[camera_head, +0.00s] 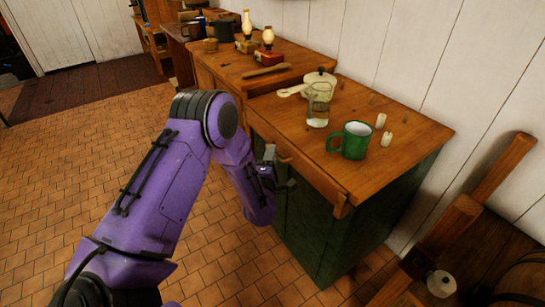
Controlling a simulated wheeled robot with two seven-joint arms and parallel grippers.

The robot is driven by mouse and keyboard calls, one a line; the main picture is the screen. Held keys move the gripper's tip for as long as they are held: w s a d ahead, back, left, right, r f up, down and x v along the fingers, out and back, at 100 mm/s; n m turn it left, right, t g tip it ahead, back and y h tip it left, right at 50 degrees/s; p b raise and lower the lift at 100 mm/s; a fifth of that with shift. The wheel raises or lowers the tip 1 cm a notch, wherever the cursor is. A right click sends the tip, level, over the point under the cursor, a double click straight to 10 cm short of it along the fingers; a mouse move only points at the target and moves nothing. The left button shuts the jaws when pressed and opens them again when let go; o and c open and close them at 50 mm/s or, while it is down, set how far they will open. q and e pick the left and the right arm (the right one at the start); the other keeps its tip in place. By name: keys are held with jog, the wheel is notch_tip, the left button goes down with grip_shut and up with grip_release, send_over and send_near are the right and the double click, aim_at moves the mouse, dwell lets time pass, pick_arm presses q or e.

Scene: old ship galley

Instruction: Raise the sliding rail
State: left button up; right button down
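A wooden rail (315,178) runs along the front edge of the counter top (405,130), above a green cabinet (330,235). It looks down, level with the counter edge; its exact height is hard to tell. A small handle (284,158) sits on its front. My purple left arm reaches in from the left. My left gripper (279,168) is at the counter's front, close to the handle, with its grey fingers apart. I cannot tell whether a finger touches the handle or rail. My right gripper is not in view.
On the counter stand a green mug (354,140), a glass (318,105), a lidded white pot (320,79) and small pale shakers (381,121). Two oil lamps (268,45) stand further back. A wooden frame (465,215) with a barrel is at right. The tiled floor at left is clear.

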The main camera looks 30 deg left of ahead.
pick_arm(q)
grip_shut()
notch_tip(320, 180, up, 6)
jog(key=p, duration=0.3)
jog(key=shift+w+f, duration=0.1)
jog(key=shift+f, duration=0.15)
grip_release()
jog(key=shift+r, duration=0.1)
jog(key=b+v, duration=0.1)
jog(key=v, duration=0.9)
jog(key=shift+s+b, duration=0.35)
